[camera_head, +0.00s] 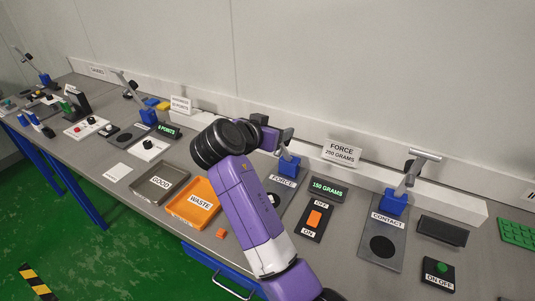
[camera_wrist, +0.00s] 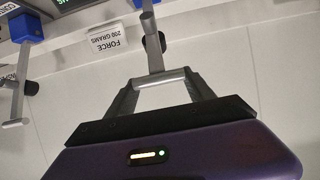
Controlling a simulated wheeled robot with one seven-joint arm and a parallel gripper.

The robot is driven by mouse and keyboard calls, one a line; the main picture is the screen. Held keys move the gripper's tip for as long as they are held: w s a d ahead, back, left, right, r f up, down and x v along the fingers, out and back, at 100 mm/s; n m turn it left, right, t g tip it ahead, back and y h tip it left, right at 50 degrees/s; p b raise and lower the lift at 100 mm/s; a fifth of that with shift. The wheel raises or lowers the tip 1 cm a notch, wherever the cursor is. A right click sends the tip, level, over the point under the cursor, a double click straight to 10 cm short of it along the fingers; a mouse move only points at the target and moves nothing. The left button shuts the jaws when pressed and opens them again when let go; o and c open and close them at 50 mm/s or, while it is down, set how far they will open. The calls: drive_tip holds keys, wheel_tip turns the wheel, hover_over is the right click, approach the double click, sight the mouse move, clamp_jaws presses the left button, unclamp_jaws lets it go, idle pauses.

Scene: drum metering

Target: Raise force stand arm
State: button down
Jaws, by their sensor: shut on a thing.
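The force stand is a grey plate labelled FORCE (camera_head: 283,184) with a blue block (camera_head: 288,166). Its grey arm (camera_head: 285,138) stands up from the block, partly hidden by my own arm. My gripper (camera_wrist: 161,79) is shut on the crossbar at the end of the force stand arm (camera_wrist: 152,40) in the wrist view.
A FORCE sign (camera_head: 341,152) stands behind on the ledge. A display reading 150 GRAMS (camera_head: 327,190) and an orange OFF/ON switch (camera_head: 314,218) are right of the stand. The CONTACT stand (camera_head: 388,224) is farther right. An orange WASTE tray (camera_head: 181,213) and GOOD tray (camera_head: 139,187) lie left.

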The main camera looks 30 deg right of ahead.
drive_tip(key=d, duration=0.1)
drive_tip(key=w+d+r, duration=0.1)
drive_tip(key=w+d, duration=0.1)
drive_tip(key=shift+r+b, duration=0.3)
drive_tip(key=shift+w+d+r, duration=0.3)
drive_tip(key=shift+w+d, duration=0.3)
drive_tip(key=shift+d, duration=0.25)
drive_tip(key=shift+c, duration=1.8)
unclamp_jaws()
drive_tip(key=shift+f, duration=0.1)
drive_tip(key=b+v, duration=0.2)
drive_tip(key=v, duration=0.5)
drive_tip(key=shift+s+a+r, duration=0.15)
drive_tip(key=shift+a+r, duration=0.05)
drive_tip(key=shift+a, duration=0.15)
